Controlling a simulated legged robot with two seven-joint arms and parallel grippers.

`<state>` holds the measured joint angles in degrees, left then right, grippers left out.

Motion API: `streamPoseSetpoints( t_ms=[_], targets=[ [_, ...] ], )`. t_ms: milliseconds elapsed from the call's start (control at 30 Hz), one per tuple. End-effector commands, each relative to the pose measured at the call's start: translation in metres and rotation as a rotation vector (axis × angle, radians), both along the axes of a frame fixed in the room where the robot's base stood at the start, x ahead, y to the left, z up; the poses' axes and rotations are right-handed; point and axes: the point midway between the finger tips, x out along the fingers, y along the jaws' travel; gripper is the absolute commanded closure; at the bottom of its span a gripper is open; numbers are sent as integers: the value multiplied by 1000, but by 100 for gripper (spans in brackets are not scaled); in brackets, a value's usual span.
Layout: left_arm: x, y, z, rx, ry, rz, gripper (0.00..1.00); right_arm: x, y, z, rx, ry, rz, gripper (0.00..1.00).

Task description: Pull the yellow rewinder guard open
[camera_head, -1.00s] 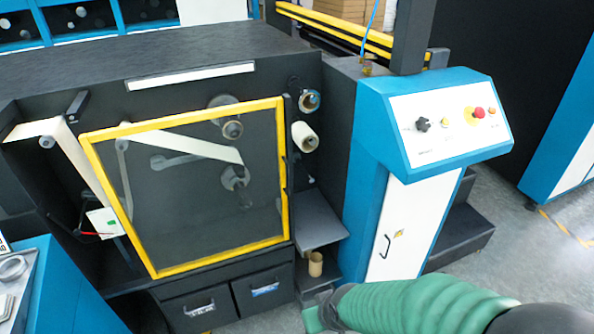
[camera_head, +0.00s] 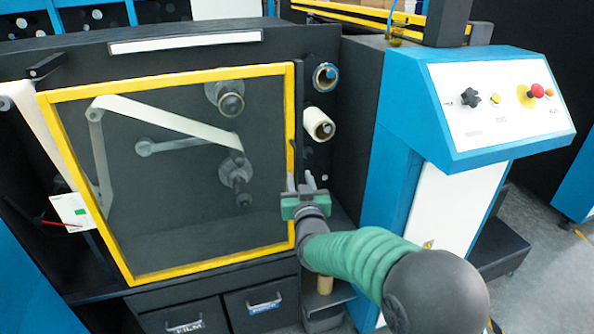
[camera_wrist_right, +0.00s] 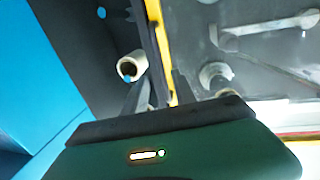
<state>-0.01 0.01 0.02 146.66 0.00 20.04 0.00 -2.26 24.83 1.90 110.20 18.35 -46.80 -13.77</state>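The yellow rewinder guard (camera_head: 170,76) is a yellow frame with a clear pane on the front of the dark machine. It looks closed, with rollers and a pale web showing through it. My right gripper (camera_head: 301,182) is at the guard's right edge, in its lower half. In the right wrist view my right gripper (camera_wrist_right: 159,92) has its two dark fingers apart, with the yellow guard edge (camera_wrist_right: 160,42) and a dark strip along it showing between them. Whether the fingers touch the guard cannot be told. My left gripper is not in view.
A blue and white control console (camera_head: 495,100) with knobs and a red button stands right of the guard. A white roll (camera_head: 319,124) sticks out just right of the guard's edge. Two drawers (camera_head: 252,304) are below the guard.

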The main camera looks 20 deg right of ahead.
Motion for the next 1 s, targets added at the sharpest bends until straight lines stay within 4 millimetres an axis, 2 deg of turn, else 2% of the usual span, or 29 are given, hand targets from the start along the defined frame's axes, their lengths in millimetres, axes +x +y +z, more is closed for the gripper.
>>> streamPoseSetpoints(
  t_ms=[100,233,367,567,600,833,1000],
  targets=[
    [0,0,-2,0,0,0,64,27,-5,-1,0,-1,-1,68],
    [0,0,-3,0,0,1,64,47,-9,-1,0,0,-1,68],
    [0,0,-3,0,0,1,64,55,-10,-1,0,1,0,68],
    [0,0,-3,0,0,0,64,55,-10,0,0,1,0,68],
    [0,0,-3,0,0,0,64,55,-10,0,0,1,0,69],
    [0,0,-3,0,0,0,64,55,-10,0,0,1,0,99],
    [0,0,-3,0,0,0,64,55,-9,0,0,1,1,100]
  ],
)
